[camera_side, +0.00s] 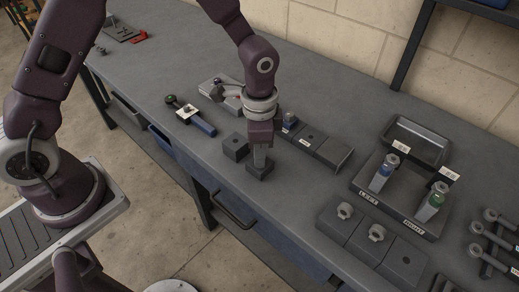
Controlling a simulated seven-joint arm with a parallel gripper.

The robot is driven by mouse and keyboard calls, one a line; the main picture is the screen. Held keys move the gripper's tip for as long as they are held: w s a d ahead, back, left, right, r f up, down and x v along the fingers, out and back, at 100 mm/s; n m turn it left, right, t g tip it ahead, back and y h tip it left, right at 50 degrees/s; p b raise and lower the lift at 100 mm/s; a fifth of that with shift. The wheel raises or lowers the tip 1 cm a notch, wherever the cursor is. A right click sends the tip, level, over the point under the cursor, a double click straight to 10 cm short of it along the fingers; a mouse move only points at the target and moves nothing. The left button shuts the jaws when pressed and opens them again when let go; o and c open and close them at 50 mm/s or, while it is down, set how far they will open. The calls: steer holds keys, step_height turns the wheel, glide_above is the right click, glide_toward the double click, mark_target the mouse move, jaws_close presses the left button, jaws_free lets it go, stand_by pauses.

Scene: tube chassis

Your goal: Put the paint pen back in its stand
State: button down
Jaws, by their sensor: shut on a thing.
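My gripper (262,157) points straight down near the middle of the bench, directly above a small dark block (261,171) that looks like the pen stand. It is shut on a slim thing, taken to be the paint pen, which the fingers mostly hide. The fingertips are close to the block's top. I cannot tell whether the pen's lower end is inside the block or just above it. A similar dark block (235,147) stands just to the left, apart from the gripper.
A blue-handled tool (203,126) lies at left.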

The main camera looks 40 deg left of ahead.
steer(key=c, duration=1.2)
jaws_free()
steer(key=shift+c, duration=0.2)
step_height(320, 180, up, 7)
steer(key=shift+r, duration=0.1)
